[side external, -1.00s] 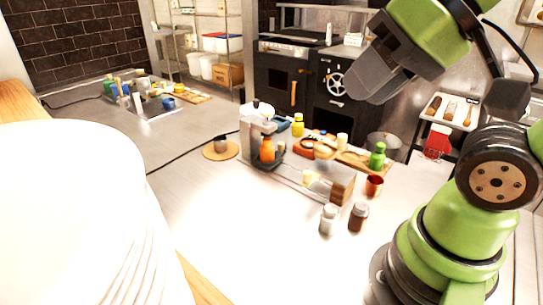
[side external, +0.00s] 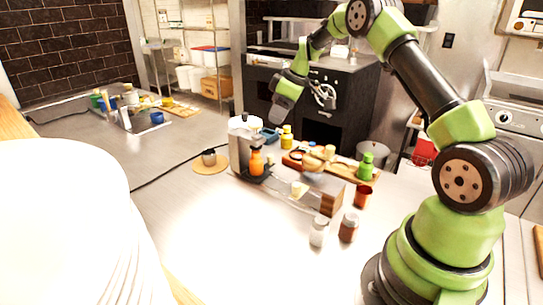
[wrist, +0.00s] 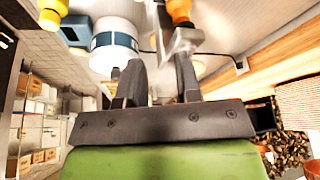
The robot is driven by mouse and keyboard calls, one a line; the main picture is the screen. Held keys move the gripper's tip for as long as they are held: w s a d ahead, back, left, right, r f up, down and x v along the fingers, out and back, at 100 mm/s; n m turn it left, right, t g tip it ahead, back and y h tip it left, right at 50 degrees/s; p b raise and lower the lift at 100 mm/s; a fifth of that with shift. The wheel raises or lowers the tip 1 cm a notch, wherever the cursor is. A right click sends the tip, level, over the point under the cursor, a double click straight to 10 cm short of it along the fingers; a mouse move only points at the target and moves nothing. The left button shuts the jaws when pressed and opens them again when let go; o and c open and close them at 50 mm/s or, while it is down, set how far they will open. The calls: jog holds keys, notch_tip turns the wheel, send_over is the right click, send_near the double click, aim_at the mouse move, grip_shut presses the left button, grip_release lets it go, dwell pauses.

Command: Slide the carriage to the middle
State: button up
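A low rail (side external: 277,184) runs along the counter from a silver machine (side external: 239,150) to a wooden end block (side external: 330,202). A dark piece at the machine end of the rail, which looks like the carriage (side external: 266,176), sits by an orange bottle (side external: 257,163). I cannot tell for sure where the carriage ends. A small cream piece (side external: 296,189) is partway along the rail. My gripper (side external: 281,110) hangs above and behind the machine, touching nothing visible. In the wrist view, its two dark fingers (wrist: 162,85) are apart with nothing held; the orange bottle (wrist: 180,10) shows beyond.
A yellow bottle (side external: 287,138), a wooden board (side external: 350,170) with food, a green bottle (side external: 366,167) and a red cup (side external: 363,195) stand behind the rail. Two shakers (side external: 319,232) stand at the front. A pot on a round mat (side external: 211,167) is left.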

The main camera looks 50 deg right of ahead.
jog(key=n, duration=0.1)
send_near(271, 156)
jog(key=x, duration=1)
jog(key=shift+d, duration=0.1)
jog(key=shift+c, duration=0.2)
grip_shut()
